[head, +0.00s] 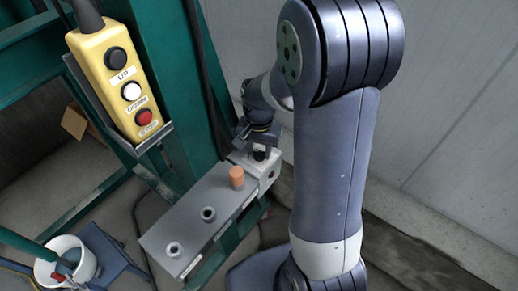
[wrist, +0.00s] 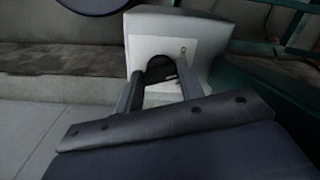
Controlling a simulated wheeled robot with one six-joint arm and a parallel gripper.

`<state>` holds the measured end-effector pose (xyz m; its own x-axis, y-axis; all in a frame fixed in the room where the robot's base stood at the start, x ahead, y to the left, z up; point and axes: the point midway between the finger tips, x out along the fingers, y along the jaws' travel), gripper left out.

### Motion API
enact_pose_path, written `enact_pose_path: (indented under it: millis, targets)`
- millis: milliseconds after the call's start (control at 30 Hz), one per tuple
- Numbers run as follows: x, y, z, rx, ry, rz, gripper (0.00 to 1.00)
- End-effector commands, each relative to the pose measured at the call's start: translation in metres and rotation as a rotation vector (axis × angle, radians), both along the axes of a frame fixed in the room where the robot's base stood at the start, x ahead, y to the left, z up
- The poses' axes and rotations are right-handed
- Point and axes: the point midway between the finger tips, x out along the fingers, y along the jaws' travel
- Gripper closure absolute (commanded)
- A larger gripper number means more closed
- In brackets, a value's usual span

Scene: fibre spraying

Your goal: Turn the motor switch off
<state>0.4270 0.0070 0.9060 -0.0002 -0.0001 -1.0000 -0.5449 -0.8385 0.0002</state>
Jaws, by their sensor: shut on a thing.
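The motor switch is a light grey box (head: 262,171) at the far right end of a grey panel in the head view. In the wrist view the box (wrist: 205,28) stands ahead, with a pale plate on its face. A black knob (wrist: 159,68) sits on this plate; its top also shows in the head view (head: 259,154). My gripper (wrist: 158,82) has one finger on each side of the knob and is shut on it. In the head view my gripper (head: 258,141) is over the box, partly hidden by my arm. The knob's exact setting cannot be told.
The grey panel (head: 190,215) also carries an orange cylinder (head: 236,177) and two round fittings. A yellow pendant (head: 118,75) with UP, DOWN and STOP buttons hangs on the green frame (head: 165,85). A white bucket (head: 62,245) stands at lower left. A wall (head: 455,90) is at right.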

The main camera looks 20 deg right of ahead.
Motion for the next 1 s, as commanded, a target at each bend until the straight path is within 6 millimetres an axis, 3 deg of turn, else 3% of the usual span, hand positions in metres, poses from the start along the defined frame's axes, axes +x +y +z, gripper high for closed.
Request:
enact_pose_path:
  millis: [400, 967, 1000]
  targets:
    - [0.0003, -0.0007, 0.0005, 0.0, -0.002, 0.219, 0.86]
    - [0.0003, -0.0008, 0.0009, 0.0, -0.002, 0.262, 0.86]
    - [0.0004, -0.0007, 0.0009, 0.0, -0.002, 0.262, 0.63]
